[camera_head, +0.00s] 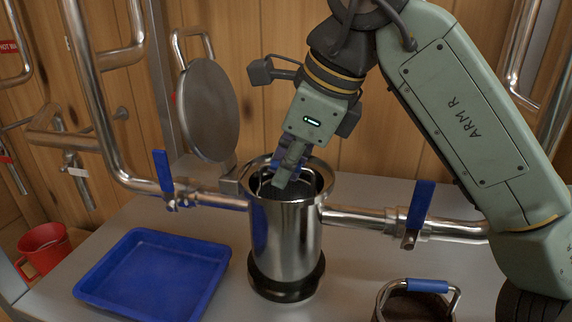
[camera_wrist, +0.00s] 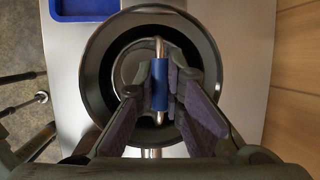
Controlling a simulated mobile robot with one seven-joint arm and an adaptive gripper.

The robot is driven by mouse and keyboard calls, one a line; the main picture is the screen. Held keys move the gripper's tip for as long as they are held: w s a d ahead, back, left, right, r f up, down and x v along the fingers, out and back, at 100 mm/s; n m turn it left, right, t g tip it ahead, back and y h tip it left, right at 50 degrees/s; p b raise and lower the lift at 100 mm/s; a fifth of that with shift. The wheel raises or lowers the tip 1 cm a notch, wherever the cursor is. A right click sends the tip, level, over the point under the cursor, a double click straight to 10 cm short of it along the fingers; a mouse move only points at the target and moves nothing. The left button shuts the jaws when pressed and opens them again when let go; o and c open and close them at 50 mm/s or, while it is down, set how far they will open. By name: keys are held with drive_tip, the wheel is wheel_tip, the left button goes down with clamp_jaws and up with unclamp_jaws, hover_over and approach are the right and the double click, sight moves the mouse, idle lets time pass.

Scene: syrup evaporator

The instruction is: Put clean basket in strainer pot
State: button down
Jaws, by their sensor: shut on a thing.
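The strainer pot (camera_head: 284,238) is a shiny steel cylinder on a black base in the middle of the bench. Its round lid (camera_head: 207,110) stands open behind it. My gripper (camera_head: 283,174) is at the pot's mouth, shut on the blue grip of a basket's handle (camera_wrist: 159,84). The clean basket (camera_head: 280,193) shows as dark mesh inside the pot's rim. In the wrist view the basket (camera_wrist: 130,66) sits within the pot's dark round opening (camera_wrist: 92,62). How deep its bottom sits is hidden.
A blue tray (camera_head: 152,277) lies empty at the left front. Another basket (camera_head: 418,304) with a blue-gripped handle and brown contents stands at the right front. Pipes with blue-handled valves (camera_head: 420,205) join the pot on both sides. A red mug (camera_head: 43,247) is at the far left.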

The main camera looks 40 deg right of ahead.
drive_tip(key=c, duration=1.6)
unclamp_jaws()
drive_tip(key=v, duration=0.7)
drive_tip(key=shift+r, duration=0.2)
drive_tip(key=shift+s+d, duration=0.1)
drive_tip(key=shift+s, duration=0.05)
